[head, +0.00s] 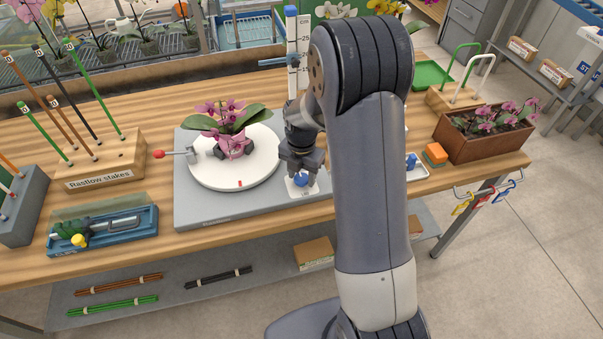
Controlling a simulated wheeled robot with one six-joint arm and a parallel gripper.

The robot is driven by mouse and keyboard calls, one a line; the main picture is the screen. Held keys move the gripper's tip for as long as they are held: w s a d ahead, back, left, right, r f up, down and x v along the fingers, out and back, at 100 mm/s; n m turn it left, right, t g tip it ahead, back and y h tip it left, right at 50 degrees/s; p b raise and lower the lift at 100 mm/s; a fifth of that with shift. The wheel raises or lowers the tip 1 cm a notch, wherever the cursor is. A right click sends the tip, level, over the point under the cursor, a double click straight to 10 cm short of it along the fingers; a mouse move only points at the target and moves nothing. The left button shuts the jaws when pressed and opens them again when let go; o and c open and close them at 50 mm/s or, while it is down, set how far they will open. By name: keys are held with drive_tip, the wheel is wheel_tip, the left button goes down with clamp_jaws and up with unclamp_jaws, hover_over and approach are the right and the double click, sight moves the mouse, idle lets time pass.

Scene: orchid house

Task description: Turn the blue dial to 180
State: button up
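The blue dial (301,180) sits on a small white plate (301,190) on the grey base board (215,211). My gripper (302,172) points down right over the dial and hides its upper part. I cannot tell whether the fingers touch the dial or how far apart they are. The scale marks on the plate and the dial's setting are too small or covered to read. Left of the dial is a white turntable (215,179) with a red mark on its front rim, bearing a pink orchid (233,143).
A ruler post (292,30) with a blue slider stands behind the gripper. A red-tipped pointer (172,153) is at the turntable's left. An orange block (435,154) and an orchid planter (487,147) stand right. A blue tool tray (148,224) and stake block (100,171) stand left.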

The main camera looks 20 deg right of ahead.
drive_tip(key=c, duration=0.6)
